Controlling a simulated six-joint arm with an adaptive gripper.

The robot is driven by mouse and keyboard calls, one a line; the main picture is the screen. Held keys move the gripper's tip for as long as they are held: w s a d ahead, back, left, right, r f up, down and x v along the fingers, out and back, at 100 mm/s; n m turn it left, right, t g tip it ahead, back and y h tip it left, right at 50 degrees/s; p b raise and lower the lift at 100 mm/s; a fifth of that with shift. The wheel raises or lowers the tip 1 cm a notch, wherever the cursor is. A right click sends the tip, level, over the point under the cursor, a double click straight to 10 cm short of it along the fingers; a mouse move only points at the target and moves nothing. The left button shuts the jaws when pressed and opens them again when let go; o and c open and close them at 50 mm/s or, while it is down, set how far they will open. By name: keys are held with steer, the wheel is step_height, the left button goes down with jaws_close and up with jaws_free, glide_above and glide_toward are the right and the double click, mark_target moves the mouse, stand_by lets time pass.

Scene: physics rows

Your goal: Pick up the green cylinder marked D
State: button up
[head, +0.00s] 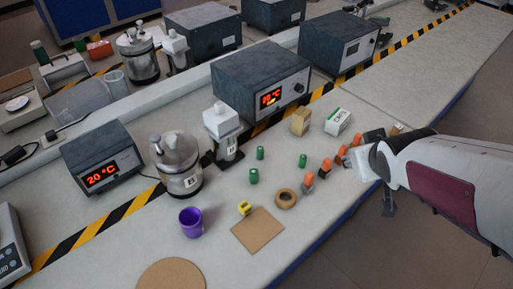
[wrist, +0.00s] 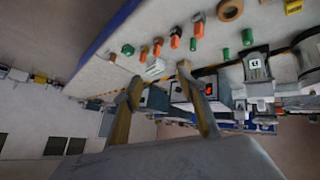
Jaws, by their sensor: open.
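Three small green cylinders stand upright on the bench in the head view: one at the back (head: 260,153), one at the front left (head: 253,176) and one at the right (head: 302,160). Their letters are too small to read, so I cannot tell which is D. Green cylinders also show in the wrist view, near its top right (wrist: 247,37). My gripper (head: 378,163) is at the right edge of the bench, apart from all three cylinders. In the wrist view its two fingers (wrist: 160,74) are spread, with nothing held between them.
Orange-topped pieces (head: 325,168) stand in a row between my gripper and the cylinders. A wooden ring (head: 278,201), yellow block (head: 243,208), brown mat (head: 258,236) and purple cup (head: 191,225) lie in front. A tan box (head: 300,122), white-green box (head: 337,122) and heater (head: 250,75) stand behind.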

steer(key=w+a+f+n+y, duration=0.1)
steer(key=w+a+f+n, duration=0.1)
steer(key=w+f, duration=0.35)
steer(key=n+y, duration=0.5)
steer(key=y, duration=0.4)
glide_toward(254, 176)
steer(key=w, duration=0.1)
steer(key=w+d+f, duration=0.2)
steer(key=shift+w, duration=0.1)
steer(key=shift+s+a+f+t+y, duration=0.3)
steer(key=shift+s+a+y, duration=0.15)
steer(key=shift+a+y, duration=0.15)
steer(key=shift+x, duration=1.3)
steer(key=shift+a, duration=0.1)
